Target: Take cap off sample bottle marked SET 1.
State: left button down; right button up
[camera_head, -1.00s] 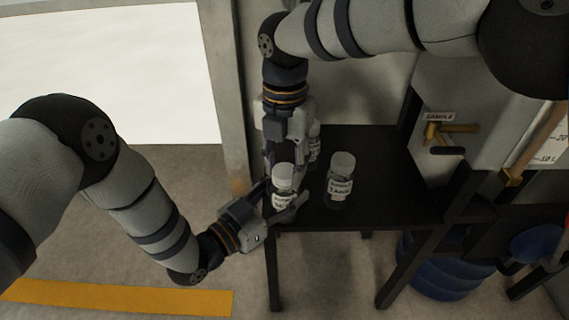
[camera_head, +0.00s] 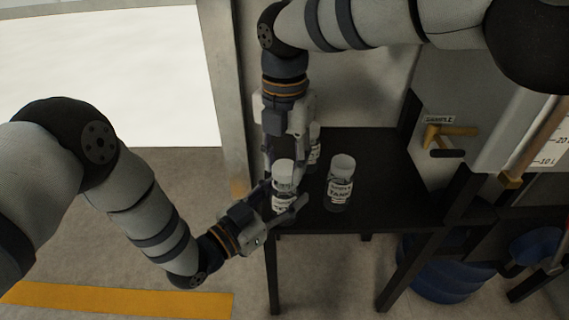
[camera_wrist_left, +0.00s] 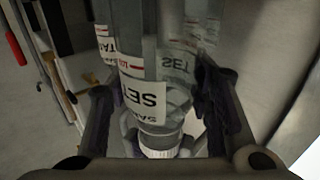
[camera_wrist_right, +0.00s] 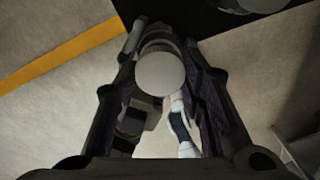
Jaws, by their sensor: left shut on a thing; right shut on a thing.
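The held sample bottle (camera_head: 283,205) is clear, with a white cap and a white label. In the left wrist view the label (camera_wrist_left: 143,98) reads SET; I cannot make out its number. My left gripper (camera_head: 287,198) is shut around the bottle's body from the left, and the bottle stands upright at the table's near left corner. My right gripper (camera_head: 285,158) points down from above. Its fingers are shut on the white cap (camera_wrist_right: 160,73), seen end-on between them. The cap still shows on the bottle's neck (camera_wrist_left: 160,143) in the left wrist view.
A capped bottle labelled TANK (camera_head: 339,190) stands to the right on the black table (camera_head: 385,205). Another bottle (camera_head: 315,150) stands behind, partly hidden by my right gripper. A brass sample tap (camera_head: 445,132) is farther right. The table's right part is clear.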

aim_at(284, 167)
jog(key=shift+r, duration=0.35)
notch_tip(284, 167, up, 4)
pick_arm(q)
jog(key=c, duration=0.7)
grip_release()
